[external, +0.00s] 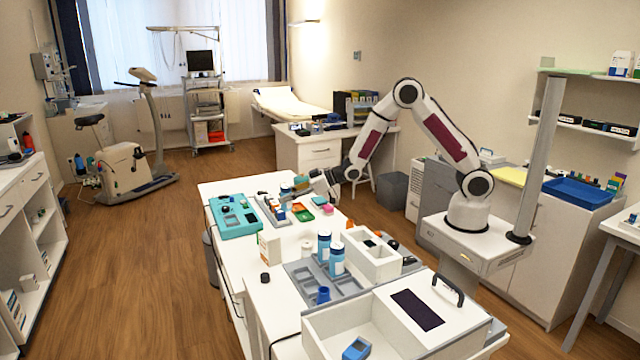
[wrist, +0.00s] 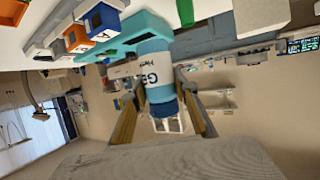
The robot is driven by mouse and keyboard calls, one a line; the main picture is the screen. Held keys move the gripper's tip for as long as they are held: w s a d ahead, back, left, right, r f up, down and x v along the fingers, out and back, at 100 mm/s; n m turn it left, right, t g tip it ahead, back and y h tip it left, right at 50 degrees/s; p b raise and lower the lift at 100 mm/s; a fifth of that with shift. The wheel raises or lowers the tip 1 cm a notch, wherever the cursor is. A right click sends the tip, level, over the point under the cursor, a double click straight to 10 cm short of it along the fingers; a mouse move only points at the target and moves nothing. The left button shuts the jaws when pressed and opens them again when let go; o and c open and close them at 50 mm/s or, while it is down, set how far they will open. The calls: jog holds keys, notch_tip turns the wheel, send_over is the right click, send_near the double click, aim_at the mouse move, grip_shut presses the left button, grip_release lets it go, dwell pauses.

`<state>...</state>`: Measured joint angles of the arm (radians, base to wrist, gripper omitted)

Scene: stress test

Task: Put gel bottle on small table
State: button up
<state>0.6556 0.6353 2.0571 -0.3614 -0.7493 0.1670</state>
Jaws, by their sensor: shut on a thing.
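My gripper (external: 318,184) is over the far part of the long white table (external: 218,188). In the wrist view my gripper (wrist: 160,97) has its two fingers on either side of a gel bottle (wrist: 154,72), shut on it. The bottle has a white label with large letters, a light blue body and a dark blue end towards the palm. In the external view the held bottle is small and mostly hidden at the fingertips. I cannot tell which surface is the small table.
Two blue-and-white bottles (external: 336,262) stand in a grey tray (external: 297,270). A teal tray (external: 228,228) and small coloured boxes crowd the table near my gripper. An open white box (external: 372,262) stands nearer my base. Floor left of the table is clear.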

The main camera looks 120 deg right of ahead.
aim_at(287, 210)
jog(key=shift+f, duration=0.1)
jog(key=shift+f, duration=3.05)
jog(key=shift+f, duration=1.85)
jog(key=shift+f, duration=0.15)
jog(key=o, duration=1.2)
jog(key=shift+c, duration=0.2)
